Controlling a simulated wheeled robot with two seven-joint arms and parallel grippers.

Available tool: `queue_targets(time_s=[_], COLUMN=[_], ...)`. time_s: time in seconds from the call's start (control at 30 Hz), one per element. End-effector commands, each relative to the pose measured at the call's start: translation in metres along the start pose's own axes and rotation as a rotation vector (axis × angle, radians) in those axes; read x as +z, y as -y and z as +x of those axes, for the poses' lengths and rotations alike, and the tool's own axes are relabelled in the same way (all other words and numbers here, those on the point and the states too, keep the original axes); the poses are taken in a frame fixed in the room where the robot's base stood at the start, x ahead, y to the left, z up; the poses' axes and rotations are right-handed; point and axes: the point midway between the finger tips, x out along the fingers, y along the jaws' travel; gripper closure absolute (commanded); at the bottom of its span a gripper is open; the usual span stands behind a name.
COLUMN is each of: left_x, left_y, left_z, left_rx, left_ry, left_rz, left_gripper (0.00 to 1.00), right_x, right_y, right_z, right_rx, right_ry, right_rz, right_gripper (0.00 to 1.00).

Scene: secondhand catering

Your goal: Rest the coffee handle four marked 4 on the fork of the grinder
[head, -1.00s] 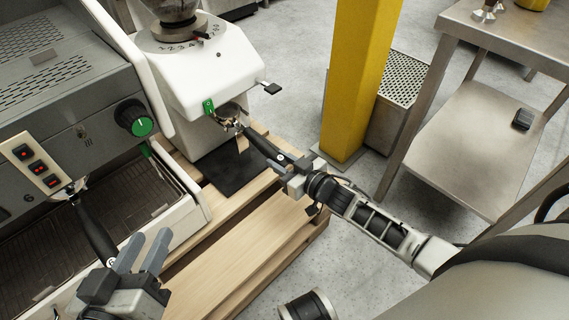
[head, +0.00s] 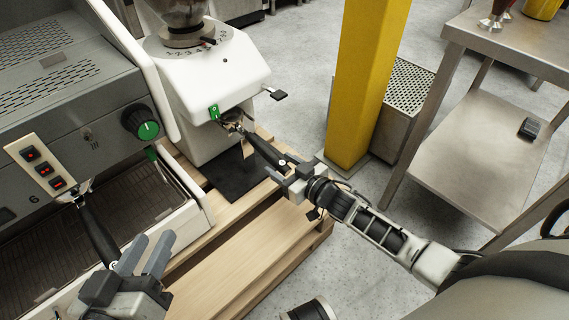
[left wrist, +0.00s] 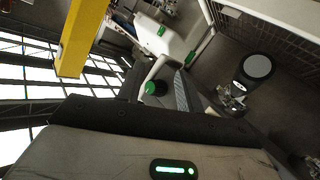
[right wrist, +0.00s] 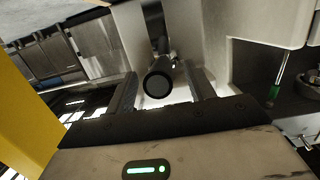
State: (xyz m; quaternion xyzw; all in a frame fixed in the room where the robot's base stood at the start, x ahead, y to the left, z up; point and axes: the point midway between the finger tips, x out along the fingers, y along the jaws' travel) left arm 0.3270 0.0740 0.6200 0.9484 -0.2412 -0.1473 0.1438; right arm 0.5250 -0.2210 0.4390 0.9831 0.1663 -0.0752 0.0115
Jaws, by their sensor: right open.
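A coffee handle (head: 266,150) with a black grip has its metal head at the fork (head: 232,122) under the white grinder's (head: 205,85) spout; its number is too small to read. My right gripper (head: 290,180) is open at the outer end of this grip. In the right wrist view, the round grip end (right wrist: 158,86) shows between the spread fingers. My left gripper (head: 145,252) is open and empty. It is beside another black coffee handle (head: 98,235) at the coffee machine (head: 75,100). That handle's end (left wrist: 258,66) is right of the fingers in the left wrist view.
A yellow post (head: 365,80) stands right of the grinder, with a perforated grey box (head: 405,90) behind it. A steel table (head: 475,135) with a lower shelf is at the right. The wooden stand (head: 245,235) in front of the grinder is largely clear.

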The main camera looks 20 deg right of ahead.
Motion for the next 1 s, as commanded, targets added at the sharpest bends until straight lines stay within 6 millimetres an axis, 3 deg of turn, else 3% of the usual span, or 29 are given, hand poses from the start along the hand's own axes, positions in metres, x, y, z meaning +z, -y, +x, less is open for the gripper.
queue_targets(time_s=[0.17, 0.27, 0.7, 1.0], left_x=[-0.003, -0.008, 0.014, 0.019], left_y=[0.0, 0.0, 0.015, 0.02], left_z=[-0.001, -0.002, -0.007, -0.006], left_rx=[-0.006, -0.018, -0.09, -0.104], left_ry=[0.006, 0.014, 0.161, 0.197], left_rz=[0.013, 0.042, 0.118, 0.113], left_gripper=[0.64, 0.64, 0.64, 0.64], right_x=[-0.001, -0.003, -0.004, -0.002], right_y=[0.0, 0.0, 0.0, 0.0], right_z=[-0.012, -0.029, -0.13, -0.158], right_rx=[-0.001, -0.001, -0.003, -0.002], right_ry=[0.002, 0.002, -0.004, -0.008], right_rz=[0.0, 0.0, 0.0, -0.001], right_gripper=[0.46, 0.46, 0.46, 0.46])
